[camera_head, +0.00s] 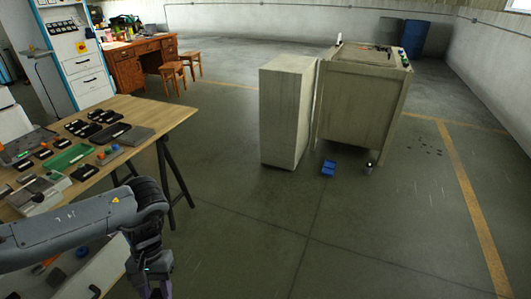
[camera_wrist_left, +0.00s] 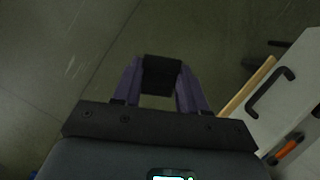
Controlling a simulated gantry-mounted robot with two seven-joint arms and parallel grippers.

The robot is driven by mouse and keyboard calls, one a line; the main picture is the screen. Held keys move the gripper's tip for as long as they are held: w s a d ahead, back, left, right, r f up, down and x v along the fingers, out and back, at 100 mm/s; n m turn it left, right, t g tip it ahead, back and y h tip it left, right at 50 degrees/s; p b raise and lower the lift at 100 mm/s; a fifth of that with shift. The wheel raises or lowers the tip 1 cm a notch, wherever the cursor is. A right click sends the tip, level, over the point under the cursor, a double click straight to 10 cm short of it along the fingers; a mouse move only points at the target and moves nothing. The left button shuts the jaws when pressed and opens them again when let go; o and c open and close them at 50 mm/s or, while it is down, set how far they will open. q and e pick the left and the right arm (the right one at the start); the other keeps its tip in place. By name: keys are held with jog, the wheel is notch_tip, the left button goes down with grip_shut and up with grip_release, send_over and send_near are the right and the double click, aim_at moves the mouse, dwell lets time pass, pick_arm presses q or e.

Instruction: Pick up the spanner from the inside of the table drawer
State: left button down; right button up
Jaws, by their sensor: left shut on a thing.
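My left gripper (camera_wrist_left: 162,76) has its two purple fingers closed together on a dark, blocky thing (camera_wrist_left: 162,66) at their tips. I cannot tell from its shape whether it is the spanner. In the head view my left gripper (camera_head: 160,292) hangs at the bottom edge, to the right of an open drawer (camera_head: 68,285); its fingertips are cut off there. An orange item (camera_head: 46,264) and a blue item (camera_head: 82,251) lie in the drawer. The wrist view shows a pale drawer front with a black handle (camera_wrist_left: 268,92) and an orange item (camera_wrist_left: 288,148). My right gripper is out of view.
A wooden-topped table (camera_head: 150,112) with trays and small parts stands at the left on dark legs. A pale cabinet (camera_head: 285,120) and a large machine (camera_head: 362,110) stand beyond. A blue bin (camera_head: 328,168) sits on the floor. The floor in the middle is clear.

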pick_arm(q)
jog(key=shift+w+a+r+n, duration=0.1)
jog(key=shift+a+r+n, duration=0.2)
jog(key=shift+a, duration=0.15)
jog(key=shift+w+a+r+n, duration=0.1)
jog(key=shift+a+r+n, duration=0.2)
jog(key=shift+a, duration=0.15)
jog(key=d+m, duration=0.2)
jog(key=d, duration=0.6)
notch_tip(320, 180, up, 45)
jog(key=s+p, duration=0.2)
jog(key=p, duration=5.3)
jog(key=shift+a+r, duration=0.15)
jog(key=shift+a, duration=0.25)
jog(key=shift+s, duration=0.1)
